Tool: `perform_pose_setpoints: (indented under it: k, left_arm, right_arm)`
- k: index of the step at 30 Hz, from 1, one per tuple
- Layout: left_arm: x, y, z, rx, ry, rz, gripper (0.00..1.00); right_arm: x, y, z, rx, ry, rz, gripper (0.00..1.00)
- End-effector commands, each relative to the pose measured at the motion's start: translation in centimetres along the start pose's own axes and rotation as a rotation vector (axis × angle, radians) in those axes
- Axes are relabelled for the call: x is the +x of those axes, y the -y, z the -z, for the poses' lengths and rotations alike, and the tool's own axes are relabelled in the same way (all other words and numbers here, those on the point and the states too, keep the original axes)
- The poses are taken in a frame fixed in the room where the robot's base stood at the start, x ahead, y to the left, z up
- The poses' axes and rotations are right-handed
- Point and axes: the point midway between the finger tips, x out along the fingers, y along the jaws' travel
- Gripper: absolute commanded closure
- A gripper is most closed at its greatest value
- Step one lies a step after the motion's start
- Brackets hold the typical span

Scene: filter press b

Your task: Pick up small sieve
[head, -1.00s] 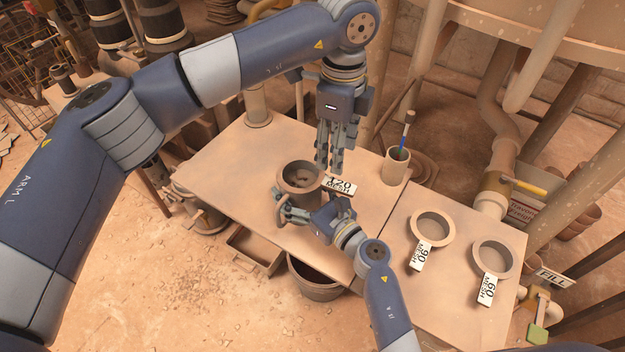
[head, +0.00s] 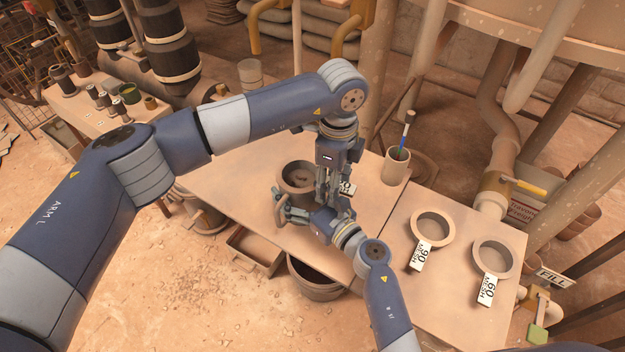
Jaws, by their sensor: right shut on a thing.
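A round, grey-rimmed vessel (head: 297,178) stands on the table, with brown lumps inside. A white mesh tag (head: 347,188) lies at its right, partly covered by my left gripper; I cannot tell whether a small sieve sits with it. My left gripper (head: 331,200) points down just right of the vessel, over the tag; its finger gap is not clear. My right gripper (head: 290,214) is low at the vessel's front, shut on a curved handle (head: 279,208). Two ring-shaped sieves, tagged 90 mesh (head: 433,228) and 60 mesh (head: 494,258), lie on the right table part.
A cup (head: 396,166) with a blue-handled brush stands at the table's back right. A dark bucket (head: 316,280) and a tray (head: 255,252) are below the front edge. Pipes and a yellow-handled valve (head: 520,187) stand at the right. The table left of the vessel is clear.

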Motion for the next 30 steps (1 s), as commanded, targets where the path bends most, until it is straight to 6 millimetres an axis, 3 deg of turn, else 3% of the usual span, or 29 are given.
perform_pose_setpoints:
  k: [2,7,8,17,30]
  left_arm:
    - [0.0,0.0,0.0,0.001,0.0,0.0,0.56]
    - [0.0,0.0,0.0,0.001,0.0,0.0,0.94]
    - [0.0,0.0,0.0,0.001,0.0,0.0,0.96]
    - [-0.5,0.0,0.0,0.001,0.0,0.001,0.96]
    - [-8.2,0.1,0.0,0.001,0.001,0.003,0.96]
  right_arm:
    - [0.0,0.0,0.0,0.001,0.0,0.0,0.52]
    - [0.0,0.0,0.0,0.001,0.0,0.0,0.52]
    - [0.0,0.0,0.0,0.001,0.0,0.0,0.52]
    - [0.0,0.0,0.0,0.001,0.0,0.0,0.52]
    - [0.0,0.0,0.0,0.001,0.0,0.0,0.52]
